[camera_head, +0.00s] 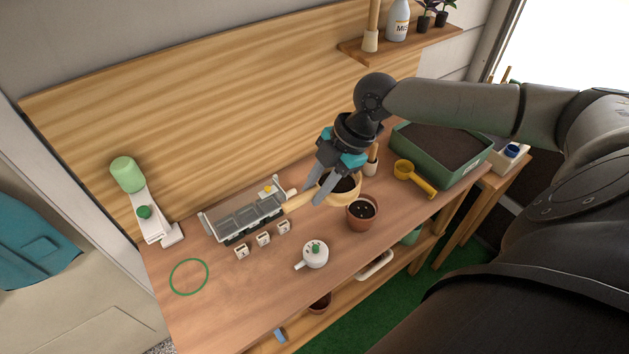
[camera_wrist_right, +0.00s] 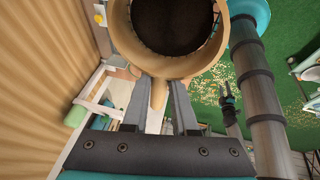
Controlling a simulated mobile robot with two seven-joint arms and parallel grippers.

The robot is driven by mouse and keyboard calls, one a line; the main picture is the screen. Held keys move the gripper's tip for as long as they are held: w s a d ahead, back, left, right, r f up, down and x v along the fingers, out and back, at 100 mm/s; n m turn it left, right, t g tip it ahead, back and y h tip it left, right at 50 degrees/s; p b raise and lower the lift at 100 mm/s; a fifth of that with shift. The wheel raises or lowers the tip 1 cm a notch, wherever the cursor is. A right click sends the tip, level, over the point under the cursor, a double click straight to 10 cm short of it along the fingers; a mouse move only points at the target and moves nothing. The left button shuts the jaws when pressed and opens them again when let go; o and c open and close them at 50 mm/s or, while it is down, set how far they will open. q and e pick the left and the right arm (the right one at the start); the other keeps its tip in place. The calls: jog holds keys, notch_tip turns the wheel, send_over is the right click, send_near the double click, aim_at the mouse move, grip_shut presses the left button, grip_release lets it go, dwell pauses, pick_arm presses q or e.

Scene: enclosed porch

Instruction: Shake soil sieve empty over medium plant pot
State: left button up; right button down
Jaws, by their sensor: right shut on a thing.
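The soil sieve (camera_head: 352,196) is a round tan bowl with dark soil in it. Its pale wooden handle (camera_head: 298,201) sticks out to the left. In the right wrist view the sieve's rim (camera_wrist_right: 150,62) surrounds the dark soil, and the handle lies between the fingers. My right gripper (camera_head: 313,198) is shut on the handle. A brown-orange plant pot (camera_head: 362,213) with dark, white-specked contents stands on the bench, just in front and to the right of the sieve. How high the sieve is above the bench is unclear. My left gripper is not identifiable.
A green soil tub (camera_head: 447,177) and a yellow scoop (camera_head: 413,179) are at the right. A grey cell tray (camera_head: 243,218), several small white blocks (camera_head: 263,240) and a white round vessel (camera_head: 315,257) are left of the pot. A green ring (camera_head: 189,261) marks clear bench at the left.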

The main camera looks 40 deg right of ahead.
jog(key=shift+w+d+f, duration=0.1)
jog(key=shift+w+d, duration=0.05)
jog(key=shift+d, duration=2.4)
jog(key=shift+w+d+f, duration=0.1)
jog(key=shift+d, duration=2.4)
dwell(0.5)
